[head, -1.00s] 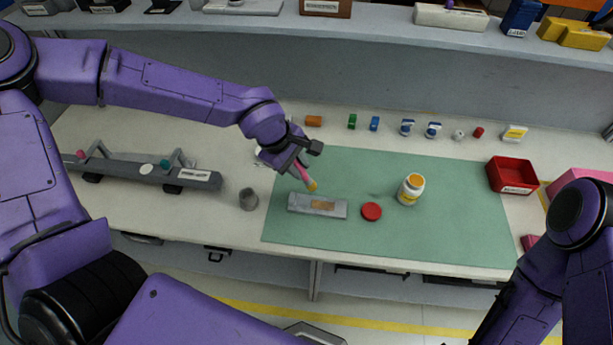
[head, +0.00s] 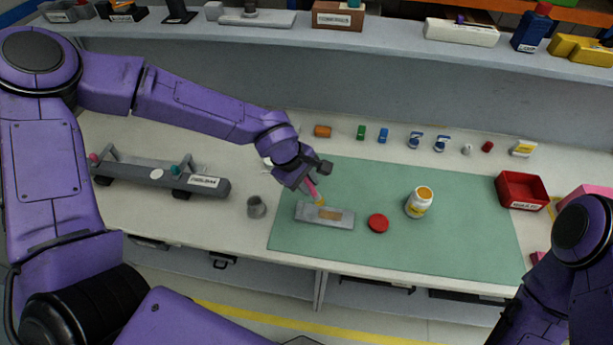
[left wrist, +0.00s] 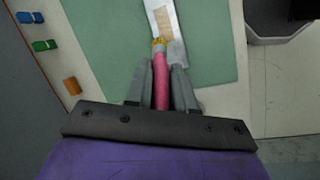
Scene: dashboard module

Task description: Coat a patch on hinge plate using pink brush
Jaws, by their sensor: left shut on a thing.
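My left gripper (head: 308,181) is shut on the pink brush (head: 311,188). In the left wrist view the brush (left wrist: 161,80) runs between the two fingers (left wrist: 161,88), its yellow tip pointing away. The hinge plate (head: 310,213) is a grey bar with a tan patch (head: 331,214), lying on the green mat. The brush tip is at the plate's far edge, left of or near the patch; I cannot tell if it touches. The plate also shows in the left wrist view (left wrist: 178,52). My right gripper is out of view; only part of the right arm shows.
On the green mat (head: 450,240) stand an open jar (head: 419,203) with yellow content and a red lid (head: 378,223). A red bin (head: 522,189) stands at right. A grey rack (head: 150,175) is at left. Small items line the back.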

